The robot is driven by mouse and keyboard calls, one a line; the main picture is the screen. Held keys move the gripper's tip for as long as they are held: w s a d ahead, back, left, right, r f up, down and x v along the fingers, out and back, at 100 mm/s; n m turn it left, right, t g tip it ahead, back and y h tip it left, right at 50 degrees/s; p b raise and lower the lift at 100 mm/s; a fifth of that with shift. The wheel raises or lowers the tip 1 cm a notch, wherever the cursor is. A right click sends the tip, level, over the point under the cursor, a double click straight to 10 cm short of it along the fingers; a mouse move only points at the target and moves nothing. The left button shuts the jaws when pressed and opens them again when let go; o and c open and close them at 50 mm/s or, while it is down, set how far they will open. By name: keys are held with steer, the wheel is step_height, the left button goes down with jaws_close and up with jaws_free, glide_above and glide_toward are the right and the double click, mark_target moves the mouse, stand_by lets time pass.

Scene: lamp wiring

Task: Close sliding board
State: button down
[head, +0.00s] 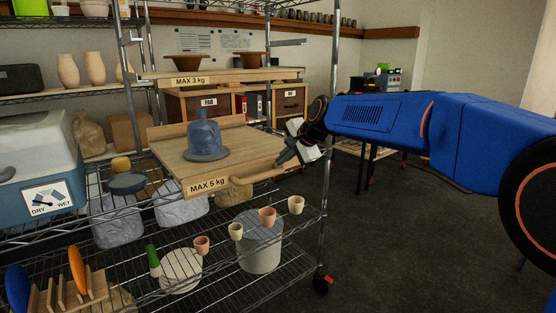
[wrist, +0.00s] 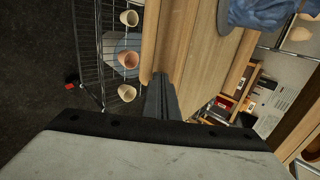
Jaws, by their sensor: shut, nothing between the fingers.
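The sliding board (head: 235,150) is a light wooden shelf board labelled "MAX 5 kg", pulled out from the wire rack towards the front. A bar-like wooden handle (head: 255,179) runs along its front edge. A blue bag-like lump (head: 204,132) on a dark round plate stands on it. My gripper (head: 283,158) is at the right part of the board's front edge, by the handle. In the wrist view my gripper (wrist: 158,80) is shut, its fingertips at the wooden edge (wrist: 153,40); I cannot tell whether they touch it. A second board (head: 225,75) labelled "MAX 3 kg" sits above.
Small cups (head: 267,216) hang or stand in front of the lower shelf, near a grey bucket (head: 260,247). A metal rack post (head: 329,130) rises beside my gripper. A blue-white box (head: 38,165) is at the left. Dark floor (head: 400,240) at the right is clear.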

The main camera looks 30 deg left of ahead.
steer(key=v, duration=1)
steer(key=shift+s+d, duration=0.2)
steer(key=shift+d, duration=0.35)
steer(key=s+d+f+n+t+h, duration=0.1)
steer(key=s+d+f, duration=0.1)
steer(key=d, duration=1.1)
steer(key=s+d+f+n+h, duration=0.1)
steer(key=s+d+h, duration=0.15)
steer(key=d, duration=1.05)
steer(key=s+d+f+t+h, duration=0.1)
steer(key=s+d+f, duration=0.15)
steer(key=d, duration=1.15)
steer(key=s+d+f+n+h, duration=0.1)
steer(key=s+d+f+h, duration=0.1)
steer(key=s+d+f, duration=0.6)
steer(key=s+d+f+n+h, duration=0.1)
steer(key=s+d+f+h, duration=0.1)
steer(key=s+d+f, duration=0.7)
steer(key=s+d, duration=0.6)
steer(key=s, duration=0.1)
steer(key=shift+s+d+n+g, duration=0.25)
steer(key=shift+n+g, duration=0.05)
steer(key=shift+g, duration=0.1)
